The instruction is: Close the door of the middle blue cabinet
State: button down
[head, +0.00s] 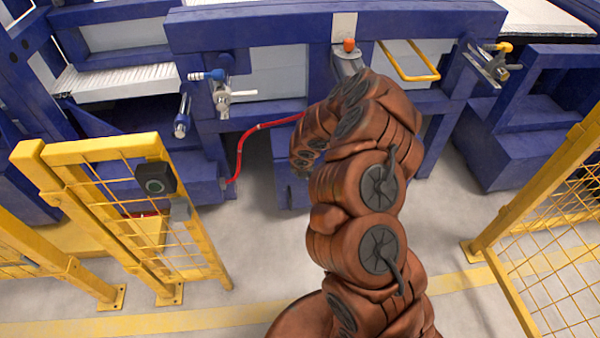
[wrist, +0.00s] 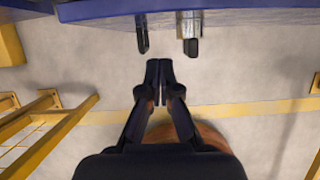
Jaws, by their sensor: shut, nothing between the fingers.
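The middle blue cabinet (head: 330,30) stands ahead of my arm in the head view, with pale panels in its blue frame. A yellow bar handle (head: 432,74) is on its front at right. Metal clamps sit at its left (head: 222,95) and right (head: 488,66) sides. I cannot tell how far its door stands from shut. My brown arm covers the middle of the front and hides my gripper there. In the wrist view my gripper (wrist: 159,80) is shut and empty, its tips apart from a blue edge (wrist: 215,18) with a metal fitting (wrist: 188,28).
A yellow mesh gate (head: 150,215) with a black box stands at left, and a yellow fence (head: 540,230) at right. Other blue cabinets flank the middle one. A red hose (head: 239,155) hangs at its lower left.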

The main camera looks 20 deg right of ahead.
jog(key=v, duration=0.9)
jog(key=shift+s+p, duration=0.2)
jog(key=shift+p, duration=0.15)
jog(key=shift+a+r, duration=0.1)
